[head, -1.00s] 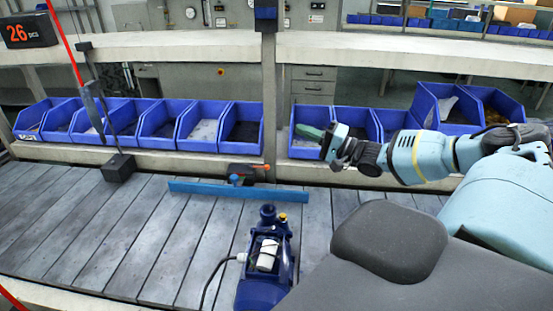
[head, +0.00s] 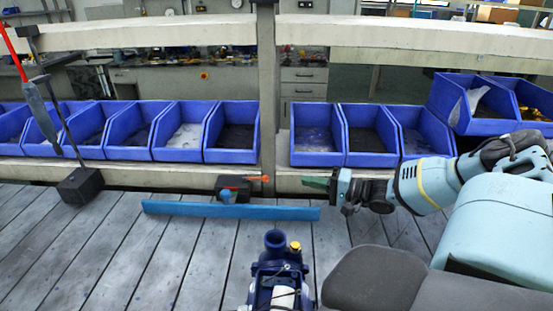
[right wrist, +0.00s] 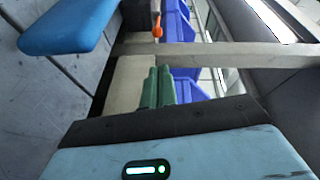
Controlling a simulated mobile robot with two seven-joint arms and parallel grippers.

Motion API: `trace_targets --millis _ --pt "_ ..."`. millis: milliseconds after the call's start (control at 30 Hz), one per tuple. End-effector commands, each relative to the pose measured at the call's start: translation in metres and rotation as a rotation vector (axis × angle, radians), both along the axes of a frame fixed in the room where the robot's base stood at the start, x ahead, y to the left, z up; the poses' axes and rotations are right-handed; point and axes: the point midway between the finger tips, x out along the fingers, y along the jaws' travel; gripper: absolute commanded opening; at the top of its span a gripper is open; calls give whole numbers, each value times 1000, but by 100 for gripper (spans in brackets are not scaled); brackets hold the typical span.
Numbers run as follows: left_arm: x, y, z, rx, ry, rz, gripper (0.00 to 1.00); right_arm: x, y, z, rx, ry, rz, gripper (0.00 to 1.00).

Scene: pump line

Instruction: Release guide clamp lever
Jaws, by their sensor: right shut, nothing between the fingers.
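The guide clamp is a dark block (head: 233,187) with a blue knob (head: 225,196), at the back edge of the slatted line. Its orange lever (head: 258,178) points right in the head view. In the right wrist view the lever's orange tip (right wrist: 158,30) is beyond my fingers. The blue guide rail (head: 232,210) lies in front of the clamp; its rounded end also shows in the right wrist view (right wrist: 62,28). My right gripper (head: 306,182) has green fingers, shut and empty, pointing at the lever from the right with a gap between. My left gripper is not visible.
A dark blue pump (head: 277,275) stands on the slats in front of the rail. Blue bins (head: 315,147) line the ledge behind. A post (head: 267,100) rises behind the clamp. A black block with a rod (head: 80,186) stands at left.

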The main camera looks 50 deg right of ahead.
Motion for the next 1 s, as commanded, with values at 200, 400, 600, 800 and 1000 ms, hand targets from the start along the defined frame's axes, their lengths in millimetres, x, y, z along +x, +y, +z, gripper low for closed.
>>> trace_targets --millis 200,400,600,800,1000 --pt "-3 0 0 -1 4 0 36 0 0 2 0 -2 0 0" --pt "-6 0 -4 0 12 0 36 9 3 0 0 -3 1 0" --pt "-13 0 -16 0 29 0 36 32 11 -3 1 -4 1 0" --pt "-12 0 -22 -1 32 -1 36 56 19 -3 3 -5 0 0" --pt "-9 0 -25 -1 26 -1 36 76 26 -3 1 -4 0 0"
